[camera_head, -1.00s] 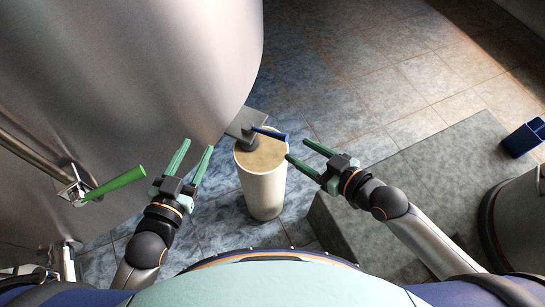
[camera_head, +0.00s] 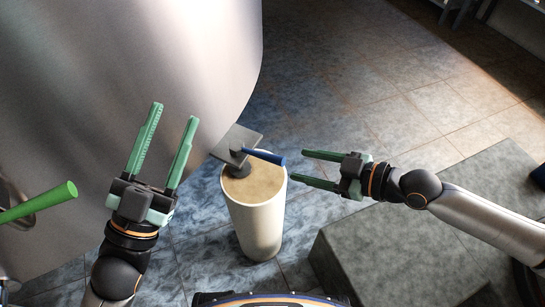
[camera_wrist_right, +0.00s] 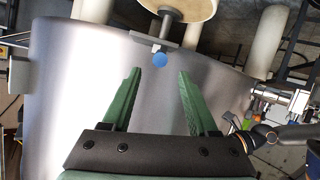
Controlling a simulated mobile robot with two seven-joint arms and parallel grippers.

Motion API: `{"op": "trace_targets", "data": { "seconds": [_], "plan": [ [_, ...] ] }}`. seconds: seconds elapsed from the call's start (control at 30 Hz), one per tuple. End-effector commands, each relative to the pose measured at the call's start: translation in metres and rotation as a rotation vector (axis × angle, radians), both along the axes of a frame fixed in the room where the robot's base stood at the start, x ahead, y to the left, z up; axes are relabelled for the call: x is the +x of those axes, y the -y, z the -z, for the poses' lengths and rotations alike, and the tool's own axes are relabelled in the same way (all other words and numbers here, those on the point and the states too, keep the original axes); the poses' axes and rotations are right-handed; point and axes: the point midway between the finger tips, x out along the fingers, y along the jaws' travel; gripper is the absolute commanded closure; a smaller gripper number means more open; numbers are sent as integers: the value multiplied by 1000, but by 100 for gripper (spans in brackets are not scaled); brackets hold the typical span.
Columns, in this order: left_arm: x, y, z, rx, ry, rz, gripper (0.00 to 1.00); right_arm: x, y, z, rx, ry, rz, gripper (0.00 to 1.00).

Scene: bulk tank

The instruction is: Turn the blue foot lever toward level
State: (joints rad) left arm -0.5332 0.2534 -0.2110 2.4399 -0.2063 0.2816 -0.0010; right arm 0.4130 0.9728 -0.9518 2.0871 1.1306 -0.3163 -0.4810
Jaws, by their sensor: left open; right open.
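The blue foot lever (camera_head: 264,157) sticks out to the right from a grey plate fitting (camera_head: 237,143) above a pale cylinder with a tan top. In the right wrist view the lever's blue end (camera_wrist_right: 160,60) faces the camera, ahead of and between the fingertips. My right gripper (camera_head: 297,167) is open; its fingers point left, and its tips are just right of the lever's end, with nothing between them. My left gripper (camera_head: 174,112) is open and empty in front of the steel tank, left of the fitting.
The big steel tank (camera_head: 120,60) fills the upper left. A green handle (camera_head: 40,202) juts out at the left edge. The pale cylinder (camera_head: 257,215) stands on the tiles below the lever. A grey block (camera_head: 400,245) lies under my right arm. Tiled floor (camera_head: 350,70) behind is clear.

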Motion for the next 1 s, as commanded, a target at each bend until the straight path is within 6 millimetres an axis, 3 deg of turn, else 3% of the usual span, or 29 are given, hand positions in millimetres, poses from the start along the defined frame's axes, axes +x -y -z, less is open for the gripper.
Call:
{"op": "trace_targets", "data": {
  "seconds": [0.5, 1.0],
  "plan": [
    [-30, 5, -37, 4, 209, 42, 50, 38, -63, 31, 3, 0, 1, 40],
    [-40, 6, -47, 4, 262, 55, 50, 45, -74, 36, 0, -1, 1, 40]
  ]
}}
